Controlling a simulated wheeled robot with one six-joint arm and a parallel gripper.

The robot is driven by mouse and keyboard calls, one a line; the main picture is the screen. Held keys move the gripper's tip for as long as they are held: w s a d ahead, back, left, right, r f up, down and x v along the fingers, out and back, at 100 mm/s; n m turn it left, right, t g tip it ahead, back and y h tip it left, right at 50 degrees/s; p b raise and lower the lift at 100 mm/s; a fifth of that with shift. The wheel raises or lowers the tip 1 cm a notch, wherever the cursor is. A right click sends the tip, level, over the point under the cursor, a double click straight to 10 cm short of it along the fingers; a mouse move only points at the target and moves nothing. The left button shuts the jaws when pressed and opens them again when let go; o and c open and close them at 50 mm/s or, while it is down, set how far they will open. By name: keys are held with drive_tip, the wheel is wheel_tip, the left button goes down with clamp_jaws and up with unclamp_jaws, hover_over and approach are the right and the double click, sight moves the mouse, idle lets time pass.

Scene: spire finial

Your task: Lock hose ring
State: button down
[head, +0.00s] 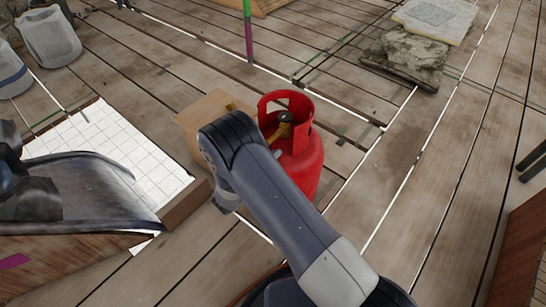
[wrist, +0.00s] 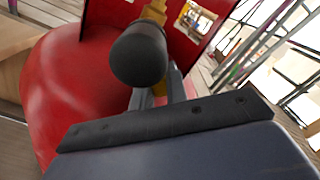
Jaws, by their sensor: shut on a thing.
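A red gas cylinder (head: 304,165) stands upright on the deck, with a red guard collar around its top. Its brass valve (head: 280,131) with a black knob (head: 286,117) sits inside the collar. In the wrist view the black knob (wrist: 138,58) is close in front, with brass (wrist: 155,12) behind it. The grey fingers of my gripper (wrist: 165,92) are just below the knob, at the valve fitting, and shut. The hose ring between them is hidden by the knob and the dark wrist edge. My arm hides part of the cylinder in the head view.
A cardboard-brown box (head: 203,110) stands beside the cylinder on the left. A white tiled panel (head: 125,150) and a grey sheet-covered crate lie further left. Stacked slabs (head: 410,52) lie at the back right. Planks right of the cylinder are clear.

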idle(0.3)
drive_tip(key=c, duration=1.4)
unclamp_jaws()
drive_tip(key=shift+a, duration=0.1)
